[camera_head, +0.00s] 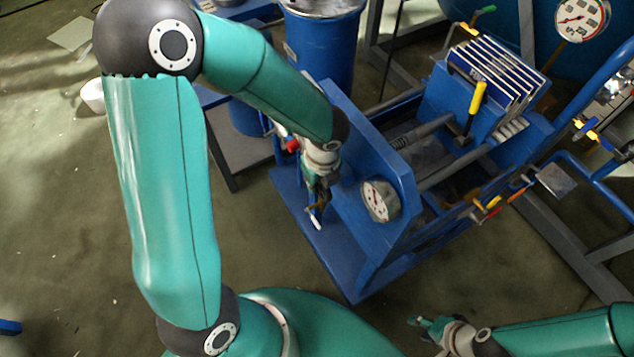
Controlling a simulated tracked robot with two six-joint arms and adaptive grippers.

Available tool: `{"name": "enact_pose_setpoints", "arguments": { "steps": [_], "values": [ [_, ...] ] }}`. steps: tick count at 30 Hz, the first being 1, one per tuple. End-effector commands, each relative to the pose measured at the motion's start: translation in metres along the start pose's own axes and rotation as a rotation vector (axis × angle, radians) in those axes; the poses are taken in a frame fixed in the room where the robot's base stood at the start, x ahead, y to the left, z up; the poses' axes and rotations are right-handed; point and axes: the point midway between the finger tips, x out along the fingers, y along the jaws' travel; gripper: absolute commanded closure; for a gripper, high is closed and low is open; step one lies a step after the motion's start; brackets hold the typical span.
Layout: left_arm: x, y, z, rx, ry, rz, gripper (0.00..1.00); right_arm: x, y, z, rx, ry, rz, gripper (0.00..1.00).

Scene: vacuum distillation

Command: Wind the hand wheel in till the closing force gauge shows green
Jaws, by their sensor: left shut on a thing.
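The filter press has a blue end plate (345,165) with a round white closing force gauge (380,200) on it. The gauge face is small and slanted, and I cannot read which zone its needle is in. My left gripper (318,203) is at the outer side of this plate, pointing down and shut on a part of the hand wheel. A small pale piece (317,222) shows just below its fingertips. The wheel itself is mostly hidden behind my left gripper and forearm. My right gripper (428,325) is low at the bottom right, away from the press, with its finger gap unclear.
A stack of filter plates (500,70) stands at the far end of the press, with a yellow-handled lever (477,98) beside it. A blue drum (325,45) stands behind my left forearm. Another gauge (582,18) is at the top right. The floor at left is mostly clear.

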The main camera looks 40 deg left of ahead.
Motion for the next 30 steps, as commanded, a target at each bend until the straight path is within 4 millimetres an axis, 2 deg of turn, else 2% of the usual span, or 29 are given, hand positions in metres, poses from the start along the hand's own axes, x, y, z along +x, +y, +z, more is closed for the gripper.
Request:
{"name": "enact_pose_setpoints", "arguments": {
  "steps": [2, 3, 6, 7, 16, 20, 23, 30],
  "values": [
    [-0.001, -0.001, 0.000, 0.000, 0.001, -0.004, 1.00, 0.000, 0.000, 0.000, 0.000, 0.000, 0.000, 0.60],
    [-0.001, -0.001, 0.000, 0.000, 0.001, -0.005, 0.79, 0.000, 0.000, 0.000, 0.000, 0.000, 0.000, 0.60],
    [-0.001, -0.001, 0.000, 0.000, 0.001, -0.004, 0.62, 0.000, 0.000, 0.000, 0.000, 0.000, 0.000, 0.60],
    [-0.001, -0.001, 0.000, 0.000, 0.001, -0.004, 0.60, 0.000, 0.000, 0.000, 0.000, 0.000, 0.000, 0.60],
    [-0.001, -0.001, 0.000, -0.001, 0.001, -0.002, 0.60, -0.001, 0.000, 0.000, 0.000, 0.001, 0.000, 0.60],
    [-0.009, -0.002, 0.001, -0.001, -0.002, -0.005, 0.60, -0.001, 0.000, 0.000, 0.000, 0.000, 0.000, 0.60],
    [-0.023, -0.002, 0.001, -0.002, -0.003, -0.007, 0.60, -0.001, 0.000, 0.000, 0.000, 0.000, 0.000, 0.60],
    [-0.070, -0.003, 0.001, -0.002, -0.002, -0.010, 0.60, -0.001, 0.000, 0.000, 0.000, 0.000, 0.000, 0.60]
  ]
}}
